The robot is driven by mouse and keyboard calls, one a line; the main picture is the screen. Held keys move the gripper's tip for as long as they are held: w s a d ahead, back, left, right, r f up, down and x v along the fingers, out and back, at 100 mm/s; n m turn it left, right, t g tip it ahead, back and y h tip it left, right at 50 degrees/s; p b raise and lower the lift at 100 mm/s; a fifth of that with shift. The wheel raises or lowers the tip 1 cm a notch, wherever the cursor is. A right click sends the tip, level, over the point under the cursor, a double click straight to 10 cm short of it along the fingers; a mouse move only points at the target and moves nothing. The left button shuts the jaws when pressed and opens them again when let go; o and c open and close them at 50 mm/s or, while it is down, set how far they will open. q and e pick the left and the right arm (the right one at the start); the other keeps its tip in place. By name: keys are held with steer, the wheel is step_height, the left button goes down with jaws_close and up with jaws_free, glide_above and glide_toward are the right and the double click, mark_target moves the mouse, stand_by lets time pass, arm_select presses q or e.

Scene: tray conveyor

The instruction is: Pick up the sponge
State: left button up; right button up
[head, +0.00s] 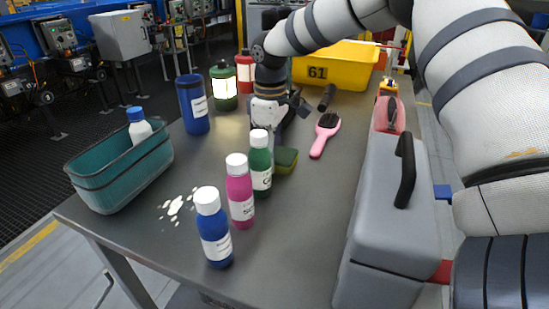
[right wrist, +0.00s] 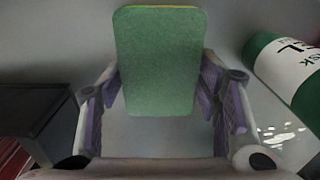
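The sponge (head: 286,160), green on top with a yellow layer, lies on the grey table just behind and right of the green bottle. In the right wrist view the sponge (right wrist: 160,60) fills the upper middle, its near end between the finger tips. My right gripper (head: 284,122) points down above and just behind the sponge. Its fingers (right wrist: 162,95) are spread, one at each side of the sponge; I see no clear grip on it. My left gripper is in neither view.
Green (head: 261,165), pink (head: 240,190) and blue (head: 213,228) bottles stand in a row near the sponge. A pink brush (head: 325,135) lies behind right. A grey toolbox (head: 385,220) takes the right edge, a teal bin (head: 95,190) the left. White spill (head: 175,206) marks the table.

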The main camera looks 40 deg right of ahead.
steer(key=shift+c, duration=0.6)
steer(key=shift+r, duration=0.35)
step_height(320, 180, up, 9)
steer(key=shift+r, duration=0.15)
